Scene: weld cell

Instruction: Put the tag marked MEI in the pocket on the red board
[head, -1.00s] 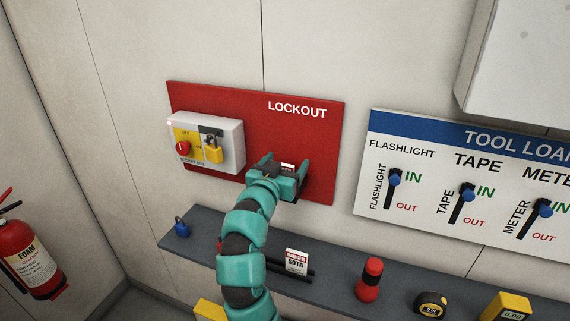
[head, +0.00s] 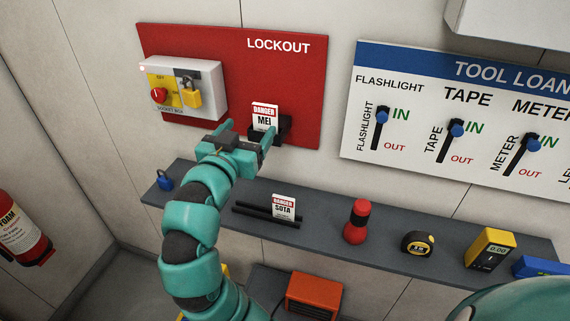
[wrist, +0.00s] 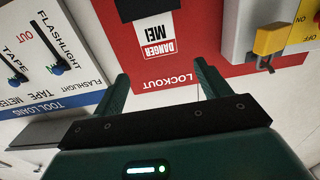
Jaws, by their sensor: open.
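The MEI tag (head: 264,117), white with a red DANGER band, stands upright in the black pocket (head: 285,128) on the red lockout board (head: 300,85). In the wrist view the tag (wrist: 157,40) shows upside down, with its lower end inside the dark pocket (wrist: 145,8). My gripper (head: 243,137) is open and empty, just in front of the pocket. In the wrist view its two fingers (wrist: 160,90) are spread wide, with the tag beyond them and touching neither.
A socket box (head: 190,88) with a red knob and yellow padlock is left of the pocket. Below, the grey shelf (head: 325,225) holds a blue padlock (head: 165,180), the SOTA tag (head: 284,207) in a black rack, a red flashlight (head: 357,222), a tape measure (head: 417,243) and a meter (head: 490,248).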

